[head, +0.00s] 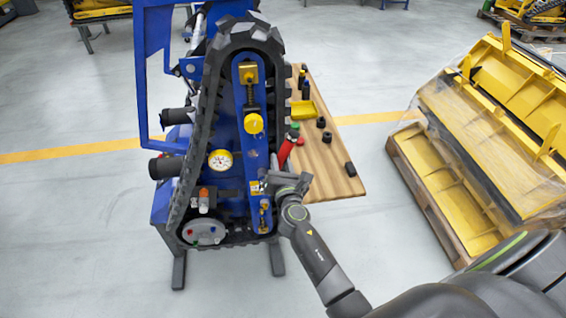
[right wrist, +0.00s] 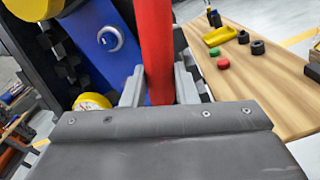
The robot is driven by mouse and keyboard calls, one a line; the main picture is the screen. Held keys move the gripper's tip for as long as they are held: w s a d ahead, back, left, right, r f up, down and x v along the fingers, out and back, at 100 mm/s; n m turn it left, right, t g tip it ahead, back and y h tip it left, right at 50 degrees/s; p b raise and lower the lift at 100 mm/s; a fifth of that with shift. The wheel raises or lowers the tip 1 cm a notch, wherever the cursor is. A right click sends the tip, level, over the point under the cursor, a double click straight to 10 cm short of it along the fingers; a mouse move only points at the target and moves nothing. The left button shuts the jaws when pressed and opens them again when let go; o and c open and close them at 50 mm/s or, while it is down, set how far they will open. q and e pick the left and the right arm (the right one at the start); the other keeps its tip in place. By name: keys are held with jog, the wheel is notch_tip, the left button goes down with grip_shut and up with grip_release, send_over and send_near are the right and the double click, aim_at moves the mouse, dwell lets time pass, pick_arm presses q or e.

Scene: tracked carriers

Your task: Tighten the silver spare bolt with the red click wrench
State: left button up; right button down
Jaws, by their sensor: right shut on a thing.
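The red click wrench (head: 287,150) is held in my right gripper (head: 272,182), at the right side of the blue track frame (head: 251,137). In the right wrist view the red handle (right wrist: 155,45) stands upright between the two grey fingers of my right gripper (right wrist: 160,92), which are shut on it. A silver round bolt or fitting (right wrist: 110,38) sits on the blue frame left of the handle; I cannot tell whether it is the spare bolt. The wrench's working end is out of the wrist view. My left gripper is not in view.
A wooden bench top (head: 325,165) behind the frame carries a yellow tray (head: 308,109), black sockets (head: 321,122) and a green cap. Black track links surround the blue frame. A yellow dial gauge (head: 220,160) is on the left. Wrapped yellow parts on a pallet (head: 480,140) stand right.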

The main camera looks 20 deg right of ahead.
jog(key=shift+d, duration=0.1)
jog(key=shift+s+d+f+m+b, duration=0.2)
jog(key=shift+d+m+b, duration=0.15)
jog(key=shift+d+m, duration=0.2)
jog(key=shift+d+f+m+b, duration=0.2)
jog(key=shift+d+m+b, duration=0.1)
jog(key=shift+m, duration=0.25)
jog(key=shift+a, duration=0.1)
jog(key=shift+a+r+n, duration=0.1)
jog(key=shift+a+n, duration=0.05)
jog(key=shift+n, duration=0.15)
jog(key=shift+s, duration=0.15)
